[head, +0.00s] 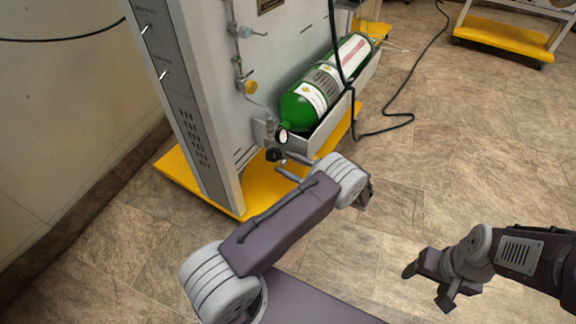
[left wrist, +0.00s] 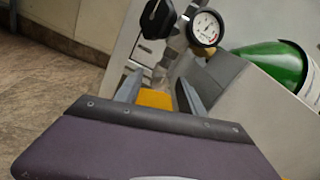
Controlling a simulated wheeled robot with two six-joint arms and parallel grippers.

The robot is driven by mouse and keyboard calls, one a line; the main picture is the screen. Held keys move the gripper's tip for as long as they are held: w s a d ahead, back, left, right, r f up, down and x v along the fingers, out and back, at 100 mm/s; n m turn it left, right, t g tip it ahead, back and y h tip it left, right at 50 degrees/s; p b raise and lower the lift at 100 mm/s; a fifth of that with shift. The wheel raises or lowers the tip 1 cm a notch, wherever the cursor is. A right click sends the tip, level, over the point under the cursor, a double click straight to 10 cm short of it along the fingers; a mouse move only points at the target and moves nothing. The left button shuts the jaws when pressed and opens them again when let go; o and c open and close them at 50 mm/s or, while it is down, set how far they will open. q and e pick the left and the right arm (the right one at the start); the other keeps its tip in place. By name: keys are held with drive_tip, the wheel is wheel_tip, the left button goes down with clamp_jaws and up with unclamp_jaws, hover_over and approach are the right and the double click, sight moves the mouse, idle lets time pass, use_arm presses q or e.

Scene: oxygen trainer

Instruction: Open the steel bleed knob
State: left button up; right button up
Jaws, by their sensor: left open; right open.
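In the left wrist view a steel-coloured fitting (left wrist: 160,70) runs down from beside the gauge to between my left fingertips. Its lower end is partly hidden, and I cannot tell which part is the steel bleed knob. A black knob (left wrist: 157,18) is just above it; it also shows in the head view (head: 274,155). My left gripper (left wrist: 160,90) is open, its fingers on either side of the fitting's lower end; I cannot tell whether they touch it. It also shows in the head view (head: 288,166). My right gripper (head: 428,284) is open and empty over the floor at the right.
A round gauge (left wrist: 206,27) is beside the black knob. A green cylinder (head: 310,97) lies in a grey tray (head: 318,137) on the grey panel's side (head: 285,58). A yellow knob (head: 250,87) is higher up. A black hose hangs near the cylinder.

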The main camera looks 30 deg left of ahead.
use_arm(q)
clamp_jaws()
